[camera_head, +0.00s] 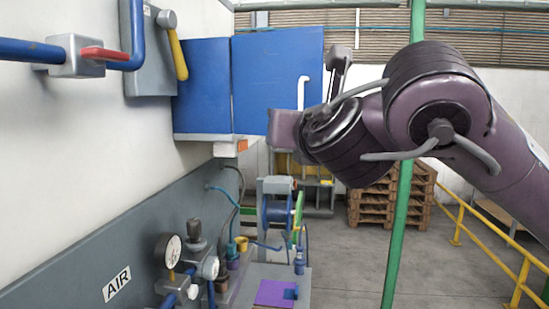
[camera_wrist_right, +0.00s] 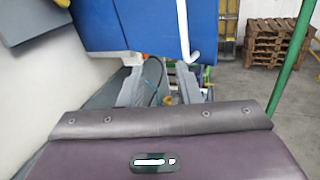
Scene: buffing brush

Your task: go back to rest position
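My right arm comes in from the right in the head view, raised high in front of the blue cabinet. Its purple wrist (camera_head: 285,128) is at the left end of the arm, and its fingers cannot be made out clearly there. In the right wrist view, two grey fingers of my right gripper (camera_wrist_right: 160,88) stand apart beyond the purple housing, with nothing seen between them. My left gripper and left arm are not in view. No buffing brush can be made out.
A blue cabinet (camera_head: 277,80) with a white handle hangs on the left wall. A pressure gauge (camera_head: 170,249) and pipes line that wall. A low bench carries a purple pad (camera_head: 275,293). A green post (camera_head: 396,240) stands near my arm. Wooden pallets (camera_head: 372,207) lie behind.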

